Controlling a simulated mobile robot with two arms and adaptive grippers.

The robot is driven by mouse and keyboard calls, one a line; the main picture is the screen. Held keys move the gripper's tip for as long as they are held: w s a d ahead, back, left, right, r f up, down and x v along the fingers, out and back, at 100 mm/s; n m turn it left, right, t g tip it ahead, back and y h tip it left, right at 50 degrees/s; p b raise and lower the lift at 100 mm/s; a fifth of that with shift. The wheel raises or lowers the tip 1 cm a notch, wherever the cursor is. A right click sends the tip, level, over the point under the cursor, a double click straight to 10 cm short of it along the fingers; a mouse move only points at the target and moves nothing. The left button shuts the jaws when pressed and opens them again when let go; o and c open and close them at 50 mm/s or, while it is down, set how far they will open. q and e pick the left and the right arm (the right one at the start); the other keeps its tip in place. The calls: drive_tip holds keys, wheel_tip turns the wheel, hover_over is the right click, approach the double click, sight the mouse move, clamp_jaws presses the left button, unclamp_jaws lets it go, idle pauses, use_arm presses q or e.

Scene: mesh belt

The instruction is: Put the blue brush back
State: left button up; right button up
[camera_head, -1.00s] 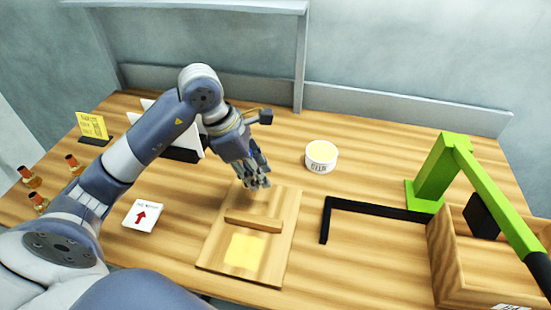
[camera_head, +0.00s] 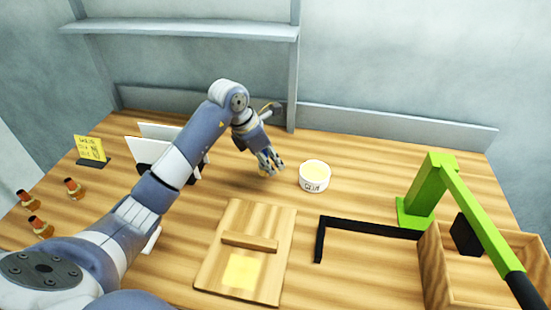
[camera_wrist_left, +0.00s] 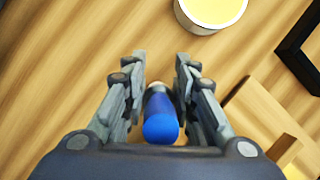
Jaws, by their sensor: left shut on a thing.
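The blue brush (camera_wrist_left: 161,118) shows in the left wrist view with its rounded blue end toward the camera, between the two fingers of my left gripper (camera_wrist_left: 160,95). The gripper is shut on it. In the head view my left gripper (camera_head: 270,168) is low over the table, just left of the white glue tub (camera_head: 314,178); the brush is mostly hidden there. The tub also shows at the top of the left wrist view (camera_wrist_left: 211,12), apart from the fingers. My right gripper is not in view.
A wooden board with a raised strip (camera_head: 215,268) lies front centre. A black L-shaped bar (camera_head: 365,227), a green arm (camera_head: 420,195) and a wooden box (camera_head: 455,293) stand to the right. White upright panels (camera_head: 122,152), a yellow sign (camera_head: 90,148) and small bottles (camera_head: 73,187) are left.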

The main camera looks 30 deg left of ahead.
use_arm(q)
drive_tip(key=w, duration=0.3)
drive_tip(key=shift+w+f+p, duration=0.15)
drive_tip(key=shift+f+p, duration=0.05)
drive_tip(key=shift+p, duration=0.1)
wheel_tip(320, 180, down, 3)
drive_tip(key=shift+d+r+p, duration=0.1)
drive_tip(key=shift+p, duration=0.7)
drive_tip(key=shift+f, duration=0.3)
drive_tip(key=shift+f, duration=0.1)
drive_tip(key=o, duration=0.6)
drive_tip(key=shift+f, duration=0.1)
drive_tip(key=o, duration=0.5)
drive_tip(key=shift+c, duration=0.2)
